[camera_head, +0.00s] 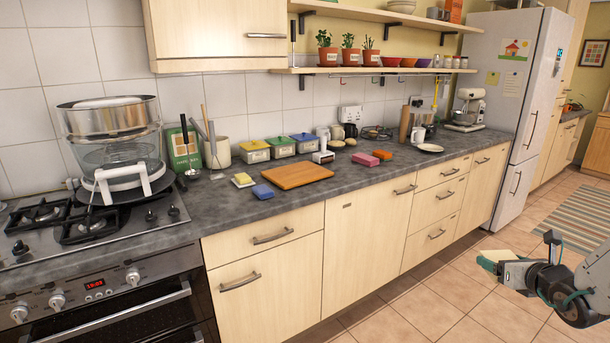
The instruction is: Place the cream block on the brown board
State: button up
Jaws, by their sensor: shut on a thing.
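The brown board (297,176) lies flat on the dark grey counter, left of the middle, and its top looks bare. My gripper (490,263) is at the lower right, out over the floor in front of the cabinets, well away from the board. It is shut on a small block with a cream top (497,254) and a greenish side, which I take to be the cream block. The finger contact is too small to make out clearly.
A blue block (262,191) and a yellow-and-white block (243,180) lie left of the board. A pink block (365,159) and an orange-red block (383,154) lie to its right. Lidded tubs (254,151) stand behind. The counter's front edge is clear.

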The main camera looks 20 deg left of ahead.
aim_at(296, 172)
jog(key=u, duration=0.65)
jog(key=i, duration=0.6)
jog(key=u, duration=0.8)
jog(key=i, duration=0.6)
jog(key=u, duration=0.05)
